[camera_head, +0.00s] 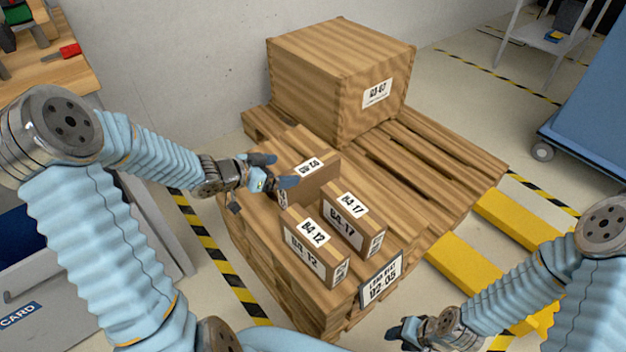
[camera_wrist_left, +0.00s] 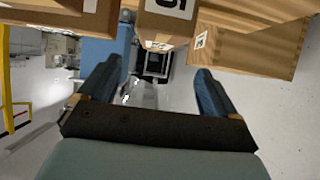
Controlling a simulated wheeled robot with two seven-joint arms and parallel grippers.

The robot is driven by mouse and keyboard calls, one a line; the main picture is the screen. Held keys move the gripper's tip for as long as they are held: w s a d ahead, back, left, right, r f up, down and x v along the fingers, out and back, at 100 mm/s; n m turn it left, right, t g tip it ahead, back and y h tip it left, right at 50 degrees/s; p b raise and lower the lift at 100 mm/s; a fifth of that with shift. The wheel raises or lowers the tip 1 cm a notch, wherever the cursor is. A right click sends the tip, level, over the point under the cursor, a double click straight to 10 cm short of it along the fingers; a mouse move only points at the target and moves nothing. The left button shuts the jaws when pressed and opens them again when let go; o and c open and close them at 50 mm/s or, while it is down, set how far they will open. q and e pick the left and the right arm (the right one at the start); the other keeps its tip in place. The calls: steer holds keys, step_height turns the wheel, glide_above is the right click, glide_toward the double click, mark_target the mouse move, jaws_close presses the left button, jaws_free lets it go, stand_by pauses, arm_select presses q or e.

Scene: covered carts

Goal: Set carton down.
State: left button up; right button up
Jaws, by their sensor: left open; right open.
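Three small brown cartons stand on the wooden pallet (camera_head: 440,170). One with a white label (camera_head: 318,184) is at the rear left, carton B4-17 (camera_head: 368,243) is in the middle, and carton B4-12 (camera_head: 302,265) is at the front. My left gripper (camera_head: 277,171) is open at the left end of the rear carton, partly covering it; I cannot tell if it touches. In the left wrist view its fingers (camera_wrist_left: 155,86) are spread with nothing between them, and cartons show along the top edge. My right gripper (camera_head: 408,335) is open and empty at the bottom, off the pallet.
A large carton (camera_head: 310,65) stands at the pallet's back. A sign D2-05 (camera_head: 381,279) is on the pallet's front corner. A blue cart (camera_head: 592,125) is far right and a grey cart (camera_head: 75,290) is at left.

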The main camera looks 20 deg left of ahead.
mark_target(307, 168)
arm_select(q)
steer(key=b+x, duration=0.1)
steer(key=x, duration=0.8)
steer(key=shift+w+d+f+b, duration=0.1)
steer(key=shift+w+d+b, duration=0.05)
steer(key=shift+d+b, duration=0.15)
jaws_close()
